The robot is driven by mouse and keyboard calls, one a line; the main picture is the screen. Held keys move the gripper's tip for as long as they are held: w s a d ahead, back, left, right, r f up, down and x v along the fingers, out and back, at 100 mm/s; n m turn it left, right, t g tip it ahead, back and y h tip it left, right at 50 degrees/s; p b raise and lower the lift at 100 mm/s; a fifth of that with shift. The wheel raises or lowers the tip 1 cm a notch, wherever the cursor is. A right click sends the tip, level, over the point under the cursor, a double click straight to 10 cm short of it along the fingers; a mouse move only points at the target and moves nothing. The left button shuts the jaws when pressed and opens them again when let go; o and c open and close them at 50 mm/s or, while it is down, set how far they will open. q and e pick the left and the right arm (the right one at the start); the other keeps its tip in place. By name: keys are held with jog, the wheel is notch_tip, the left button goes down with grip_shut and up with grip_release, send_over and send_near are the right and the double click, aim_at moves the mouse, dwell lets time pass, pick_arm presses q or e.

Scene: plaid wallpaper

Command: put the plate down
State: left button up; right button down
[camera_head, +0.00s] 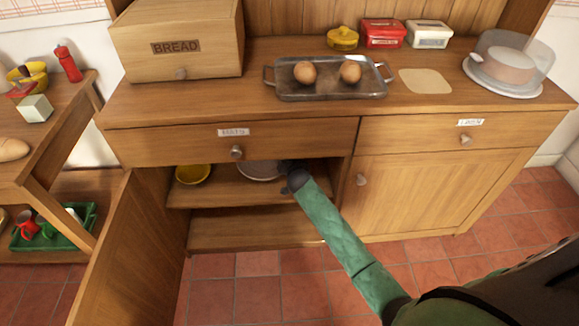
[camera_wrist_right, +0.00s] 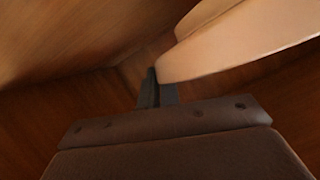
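A pale plate (camera_head: 260,171) lies or is held at the upper shelf inside the open cabinet, left of my right gripper. My right arm reaches into the cabinet, and my right gripper (camera_head: 287,170) is at the plate's right side, partly in shadow. In the right wrist view the plate (camera_wrist_right: 245,40) comes in from the upper right, its edge close to the dark fingers (camera_wrist_right: 154,88). The fingers look close together; whether they pinch the rim is not clear. A second pale curved edge (camera_wrist_right: 200,14) shows above it. My left gripper is not in view.
A yellow bowl (camera_head: 193,173) stands on the shelf (camera_head: 225,192) left of the plate. The cabinet door (camera_head: 130,255) hangs open at left. The lower shelf (camera_head: 245,228) looks empty. A tray with two round brown items (camera_head: 330,92) stands on the counter.

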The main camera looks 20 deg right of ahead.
jog(key=shift+f, duration=1.6)
jog(key=shift+w+f, duration=0.25)
jog(key=shift+f, duration=0.3)
jog(key=shift+f, duration=0.15)
jog(key=c, duration=1.6)
grip_release()
